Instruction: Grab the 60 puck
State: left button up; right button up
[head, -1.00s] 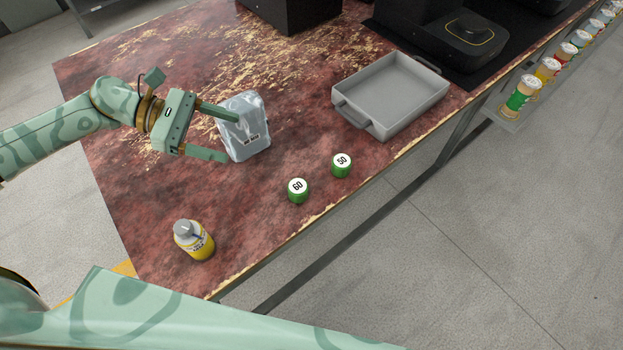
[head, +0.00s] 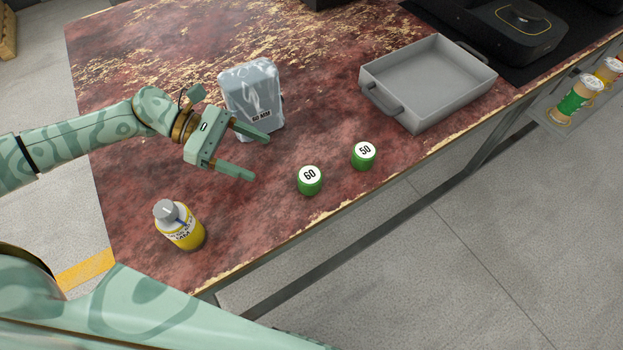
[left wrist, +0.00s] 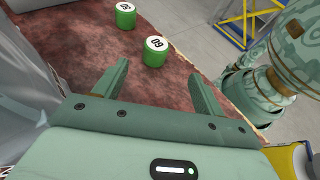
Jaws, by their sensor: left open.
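The 60 puck (head: 309,181) is a green cylinder with a white top marked 60, upright on the red worn table near its front edge. It also shows in the left wrist view (left wrist: 156,51), ahead of the fingers. The 50 puck (head: 363,156) stands to its right, apart from it, and shows in the left wrist view (left wrist: 124,16). My left gripper (head: 260,158) is open and empty, left of the 60 puck and apart from it. Its two fingers also show in the left wrist view (left wrist: 158,88). My right gripper is not in view.
A grey bag marked 60 MM (head: 253,98) stands close behind my left gripper. A yellow bottle with a grey cap (head: 183,229) stands front left. A grey tray (head: 408,108) sits at the right. Table between gripper and 60 puck is clear.

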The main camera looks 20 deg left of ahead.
aim_at(308, 174)
pick_arm(q)
jog(key=x, duration=0.9)
jog(key=shift+d+b, duration=0.2)
jog(key=shift+b, duration=0.1)
jog(key=x, duration=0.2)
jog(key=w+b+x, duration=0.1)
jog(key=x, duration=0.2)
jog(key=c, duration=1.1)
